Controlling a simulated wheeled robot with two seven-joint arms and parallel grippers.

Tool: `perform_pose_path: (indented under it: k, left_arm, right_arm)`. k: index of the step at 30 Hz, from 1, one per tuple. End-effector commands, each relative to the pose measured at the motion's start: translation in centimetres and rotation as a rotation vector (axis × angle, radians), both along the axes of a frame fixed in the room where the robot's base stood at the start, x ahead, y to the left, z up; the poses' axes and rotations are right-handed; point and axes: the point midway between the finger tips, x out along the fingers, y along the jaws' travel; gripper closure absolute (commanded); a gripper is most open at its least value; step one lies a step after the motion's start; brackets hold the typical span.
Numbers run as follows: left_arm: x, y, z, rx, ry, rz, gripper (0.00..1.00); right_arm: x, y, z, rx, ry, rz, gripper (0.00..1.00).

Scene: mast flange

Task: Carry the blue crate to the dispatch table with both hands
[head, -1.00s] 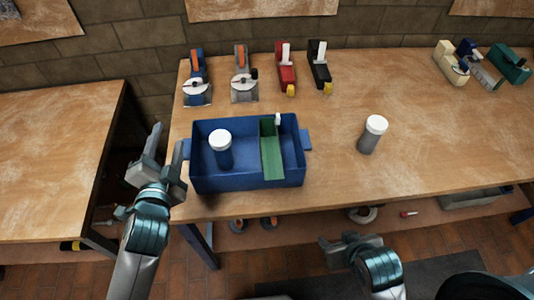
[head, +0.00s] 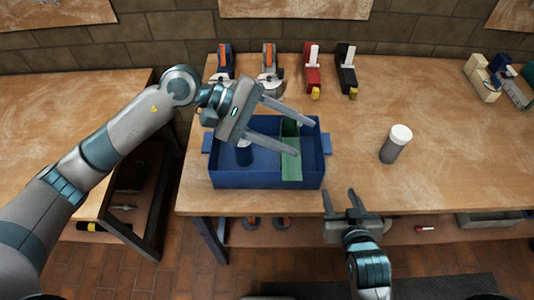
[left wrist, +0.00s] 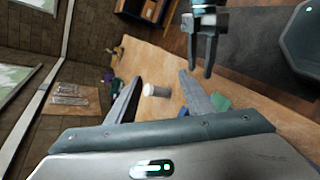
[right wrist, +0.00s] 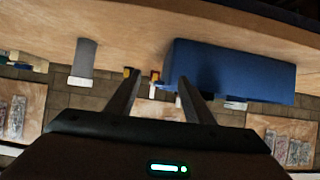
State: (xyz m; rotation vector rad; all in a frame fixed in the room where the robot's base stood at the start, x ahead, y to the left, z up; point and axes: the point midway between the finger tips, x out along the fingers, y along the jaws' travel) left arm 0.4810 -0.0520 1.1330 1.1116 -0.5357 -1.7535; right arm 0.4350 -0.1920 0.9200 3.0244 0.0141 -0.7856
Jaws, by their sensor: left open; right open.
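The blue crate (head: 226,178) stands upright on the wooden table in the head view, with a blue tab handle on each short side. My left gripper (head: 312,138) is open and empty above the crate, fingers pointing right. My right gripper (head: 341,191) is open and empty at the table's front edge, right of the crate and apart from it. The crate's blue wall (right wrist: 225,70) fills the upper right of the right wrist view.
A grey bottle with a white lid (head: 396,145) stands right of the crate; it also shows in the left wrist view (left wrist: 158,91). A second table (head: 60,125) stands left, across a gap. Bare tabletop lies right of the grey bottle.

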Motion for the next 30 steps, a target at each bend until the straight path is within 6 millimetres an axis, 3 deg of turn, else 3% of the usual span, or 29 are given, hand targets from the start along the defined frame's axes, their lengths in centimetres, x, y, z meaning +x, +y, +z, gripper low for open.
perform_pose_path:
  k: [3, 6, 12, 15, 19, 30]
  left_arm:
    - [3.5, 5.0, -3.5, 0.304, -0.234, -0.095, 0.53]
    - [6.6, 10.3, -5.1, 0.553, -0.377, -0.173, 0.53]
    - [11.1, 19.5, -4.7, 0.926, -0.511, -0.279, 0.53]
    - [12.1, 22.0, -4.0, 1.025, -0.530, -0.307, 0.53]
    - [12.5, 23.4, -3.6, 1.077, -0.537, -0.321, 0.53]
    - [12.5, 23.4, -3.7, 1.078, -0.535, -0.323, 0.53]
  right_arm:
    - [1.0, 0.3, 1.0, 0.005, -0.061, -0.006, 0.53]
    - [1.7, 0.6, 1.8, 0.009, -0.108, -0.010, 0.53]
    - [2.7, 0.9, 3.1, 0.014, -0.180, -0.014, 0.53]
    - [3.0, 1.0, 3.5, 0.015, -0.199, -0.016, 0.53]
    - [3.1, 1.1, 3.6, 0.015, -0.208, -0.016, 0.53]
    - [3.1, 1.1, 3.6, 0.015, -0.208, -0.016, 0.53]
